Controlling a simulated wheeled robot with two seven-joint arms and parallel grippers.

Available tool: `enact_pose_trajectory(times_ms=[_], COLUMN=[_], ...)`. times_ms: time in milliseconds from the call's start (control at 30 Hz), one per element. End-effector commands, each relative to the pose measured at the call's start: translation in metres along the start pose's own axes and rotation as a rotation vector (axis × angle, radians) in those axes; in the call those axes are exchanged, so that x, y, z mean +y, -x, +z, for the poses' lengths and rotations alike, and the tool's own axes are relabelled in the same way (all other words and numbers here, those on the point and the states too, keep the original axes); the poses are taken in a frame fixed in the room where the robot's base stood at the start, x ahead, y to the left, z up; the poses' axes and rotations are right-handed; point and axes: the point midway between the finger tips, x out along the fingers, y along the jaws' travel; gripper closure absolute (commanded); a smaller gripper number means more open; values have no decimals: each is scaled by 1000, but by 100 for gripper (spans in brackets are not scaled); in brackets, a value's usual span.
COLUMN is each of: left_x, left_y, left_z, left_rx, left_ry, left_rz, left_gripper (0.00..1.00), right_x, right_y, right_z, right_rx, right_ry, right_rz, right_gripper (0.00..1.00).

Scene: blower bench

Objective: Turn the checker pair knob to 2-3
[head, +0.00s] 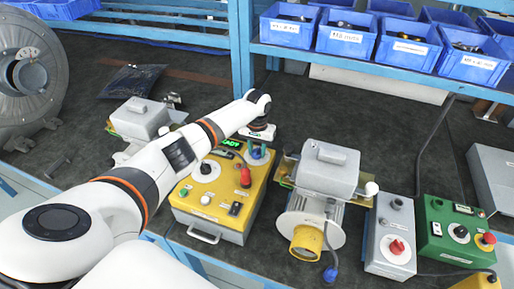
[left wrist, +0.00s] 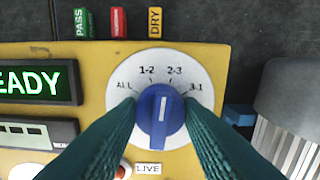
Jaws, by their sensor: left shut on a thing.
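The yellow checker (head: 208,208) stands on the bench in the middle of the head view. Its blue pair knob (left wrist: 160,116) sits on a round white dial (left wrist: 119,105) marked ALL, 1-2, 2-3 and 3-1. The knob's white pointer line points nearly straight up, between 1-2 and 2-3. My left gripper (left wrist: 160,112) is shut on the knob, with one teal finger on each side. In the head view the left arm reaches over the checker and largely covers its far end. My right gripper is not in view.
A lit READY display (left wrist: 38,82) is left of the dial. A blower motor (head: 322,190) stands right of the checker, then a grey box (head: 391,235) with a red knob and a green box (head: 455,232). Blue bins (head: 345,38) line the shelf behind.

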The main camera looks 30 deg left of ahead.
Motion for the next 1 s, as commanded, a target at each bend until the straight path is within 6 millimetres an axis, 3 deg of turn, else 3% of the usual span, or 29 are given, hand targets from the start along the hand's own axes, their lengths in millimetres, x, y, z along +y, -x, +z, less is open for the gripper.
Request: enact_pose_trajectory(times_ms=[400,967,1000], left_x=[0,0,0], left_y=[1,1,1], left_z=[0,1,1], left_rx=[-1,-3,-3], left_ry=[-210,-244,-244], left_rz=[-1,-1,0], left_gripper=[89,89,63], right_x=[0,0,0], right_y=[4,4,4], right_z=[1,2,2], right_rx=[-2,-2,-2], right_ry=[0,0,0], right_rz=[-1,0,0], right_gripper=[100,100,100])
